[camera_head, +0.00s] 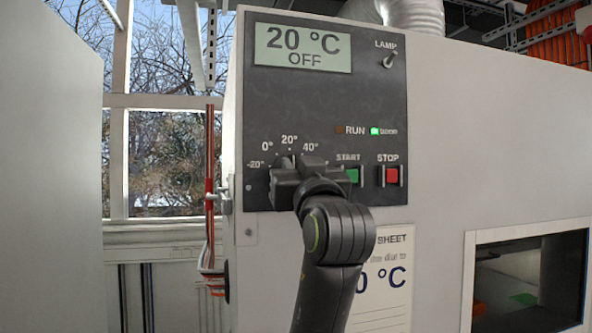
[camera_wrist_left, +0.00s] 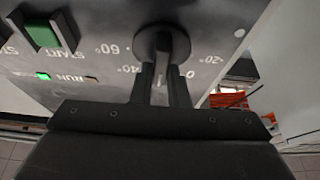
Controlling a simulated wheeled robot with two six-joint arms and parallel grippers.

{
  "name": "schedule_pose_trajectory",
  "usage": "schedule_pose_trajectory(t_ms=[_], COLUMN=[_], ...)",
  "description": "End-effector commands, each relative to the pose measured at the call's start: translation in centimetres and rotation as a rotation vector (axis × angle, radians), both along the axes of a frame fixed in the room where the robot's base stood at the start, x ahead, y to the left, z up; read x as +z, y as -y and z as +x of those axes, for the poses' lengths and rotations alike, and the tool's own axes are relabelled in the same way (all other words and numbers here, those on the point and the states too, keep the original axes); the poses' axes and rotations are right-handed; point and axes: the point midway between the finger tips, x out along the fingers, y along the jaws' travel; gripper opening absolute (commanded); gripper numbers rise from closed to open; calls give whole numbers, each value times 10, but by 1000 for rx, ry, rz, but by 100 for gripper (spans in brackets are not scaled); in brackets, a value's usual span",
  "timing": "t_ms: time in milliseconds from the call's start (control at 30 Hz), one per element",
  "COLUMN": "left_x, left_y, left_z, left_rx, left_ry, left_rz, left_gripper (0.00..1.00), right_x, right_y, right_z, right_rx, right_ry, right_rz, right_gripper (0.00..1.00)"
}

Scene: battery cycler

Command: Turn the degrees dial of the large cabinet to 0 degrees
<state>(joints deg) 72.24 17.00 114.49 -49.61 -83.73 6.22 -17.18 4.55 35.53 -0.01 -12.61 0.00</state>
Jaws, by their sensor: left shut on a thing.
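The large cabinet (camera_head: 450,130) has a dark control panel (camera_head: 320,100) with a display (camera_head: 302,48) reading "20 °C OFF". The degrees dial (camera_wrist_left: 162,45) is a round dark knob with a grip bar, below the scale marks -20°, 0°, 20° and 40° in the head view. My left gripper (camera_wrist_left: 161,85) is shut on the dial's bar, one finger on each side. In the head view my left gripper (camera_head: 290,170) and wrist hide most of the dial, and its pointer seems near 20°. My right gripper is not in view.
Right of the dial are a green START button (camera_head: 352,176) and a red STOP button (camera_head: 392,176). A LAMP switch (camera_head: 390,60) is higher up. A paper sheet (camera_head: 388,300) hangs below, partly behind my arm. A cabinet window (camera_head: 528,280) is at lower right.

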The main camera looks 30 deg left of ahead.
Motion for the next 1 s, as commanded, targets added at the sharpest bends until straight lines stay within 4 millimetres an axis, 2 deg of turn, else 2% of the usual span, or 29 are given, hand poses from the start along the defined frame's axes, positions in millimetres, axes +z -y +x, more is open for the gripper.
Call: schedule_pose_trajectory(t_ms=[500, 1000], left_x=[-3, -2], left_y=[0, -2], left_z=[-1, -2], left_rx=[1, 0], left_ry=[261, 480], left_rz=[-220, -408], left_gripper=[0, 0], right_x=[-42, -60], right_y=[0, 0], right_z=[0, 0], right_rx=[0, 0], right_ry=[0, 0], right_rz=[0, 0], right_gripper=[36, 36])
